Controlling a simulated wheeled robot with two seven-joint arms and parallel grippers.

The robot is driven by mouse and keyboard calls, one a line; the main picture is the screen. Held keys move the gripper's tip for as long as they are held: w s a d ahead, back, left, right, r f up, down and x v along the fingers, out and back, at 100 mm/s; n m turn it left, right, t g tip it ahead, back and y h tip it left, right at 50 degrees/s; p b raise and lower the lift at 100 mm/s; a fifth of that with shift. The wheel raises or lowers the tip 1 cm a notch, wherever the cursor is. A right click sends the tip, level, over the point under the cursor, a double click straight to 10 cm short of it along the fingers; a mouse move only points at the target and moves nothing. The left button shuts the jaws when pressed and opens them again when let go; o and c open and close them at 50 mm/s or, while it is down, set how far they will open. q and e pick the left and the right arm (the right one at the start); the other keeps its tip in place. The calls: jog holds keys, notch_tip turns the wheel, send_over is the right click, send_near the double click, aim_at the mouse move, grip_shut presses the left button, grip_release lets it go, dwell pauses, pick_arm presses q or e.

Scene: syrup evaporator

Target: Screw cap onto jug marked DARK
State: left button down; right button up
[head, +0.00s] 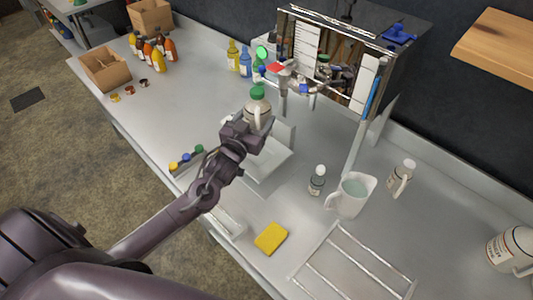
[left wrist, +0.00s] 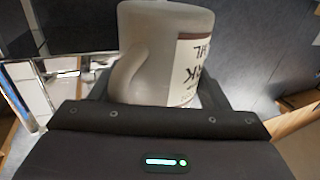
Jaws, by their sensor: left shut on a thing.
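The jug marked DARK (head: 257,113) is a pale, cloudy jug with a handle, held up over the counter in the middle of the head view. A green cap (head: 257,91) sits at its top; I cannot tell how tight it is. My left gripper (head: 247,134) is shut on the jug. In the left wrist view the jug (left wrist: 150,55) is upside down, with its handle at the left and label letters ending in RK. Its mouth and cap are hidden there. My right gripper is not in view.
A strip with yellow, blue and green caps (head: 186,158) lies left of my gripper. A metal evaporator (head: 330,60) stands behind. A pitcher (head: 352,197), a small bottle (head: 317,180), another jug (head: 400,180), a yellow sponge (head: 271,238) and a wire rack (head: 350,265) are at right.

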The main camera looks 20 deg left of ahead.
pick_arm(q)
jog(key=shift+a, duration=0.2)
jog(key=shift+f, duration=0.4)
notch_tip(320, 180, down, 4)
jog(key=shift+d, duration=0.1)
jog(key=shift+f, duration=0.45)
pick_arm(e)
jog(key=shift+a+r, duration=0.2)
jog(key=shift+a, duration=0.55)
pick_arm(q)
jog(key=shift+f, duration=2.05)
